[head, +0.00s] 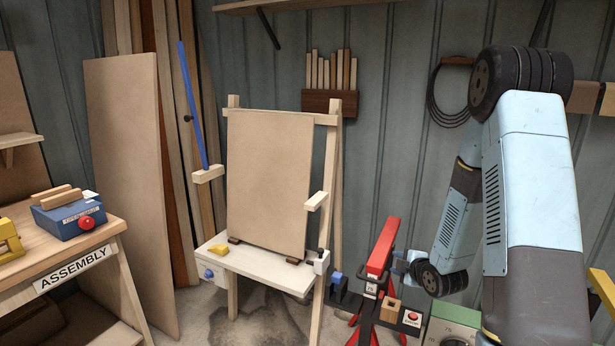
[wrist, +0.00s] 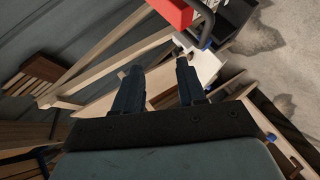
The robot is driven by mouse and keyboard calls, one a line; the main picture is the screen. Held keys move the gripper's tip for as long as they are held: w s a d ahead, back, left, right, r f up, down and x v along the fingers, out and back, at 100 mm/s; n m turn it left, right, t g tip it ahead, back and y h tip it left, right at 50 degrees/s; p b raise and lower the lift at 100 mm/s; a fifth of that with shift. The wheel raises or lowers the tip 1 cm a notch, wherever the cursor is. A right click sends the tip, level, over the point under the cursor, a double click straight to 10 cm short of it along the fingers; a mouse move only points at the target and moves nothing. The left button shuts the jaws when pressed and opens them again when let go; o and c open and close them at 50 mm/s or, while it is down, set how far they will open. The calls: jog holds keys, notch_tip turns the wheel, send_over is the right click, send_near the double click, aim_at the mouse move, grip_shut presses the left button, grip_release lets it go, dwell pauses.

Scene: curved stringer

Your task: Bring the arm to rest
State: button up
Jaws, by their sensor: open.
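My arm reaches up and folds back down at the right of the head view. My gripper (wrist: 157,65) is open in the wrist view, its two dark fingers apart with nothing held between them. In the head view its end is small, low beside a red bar (head: 383,247), and its fingers are hard to make out. In the wrist view a red block (wrist: 171,11) and a dark curved handle lie just beyond the fingertips; I cannot tell whether anything touches.
A wooden easel with a tan board (head: 268,180) and a white shelf (head: 262,268) stands mid-view. A workbench marked ASSEMBLY (head: 72,268) with a blue button box (head: 70,215) is at left. A green box (head: 450,332) sits below my arm. A black coil hangs on the wall.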

jog(key=s+r+m+g+h, duration=0.2)
jog(key=s+r+m, duration=0.3)
jog(key=r, duration=0.5)
jog(key=s+r+m+g+h, duration=0.15)
jog(key=s+r+m, duration=0.3)
jog(key=r, duration=0.65)
jog(key=s+a+r+m+g, duration=0.1)
jog(key=s+r+m, duration=0.3)
jog(key=s, duration=0.7)
jog(key=s+a+r+m+g, duration=0.2)
jog(key=s+r, duration=0.3)
jog(key=s, duration=0.7)
jog(key=shift+s+a+r+m, duration=0.3)
jog(key=shift+a+m, duration=0.3)
jog(key=shift+m, duration=0.25)
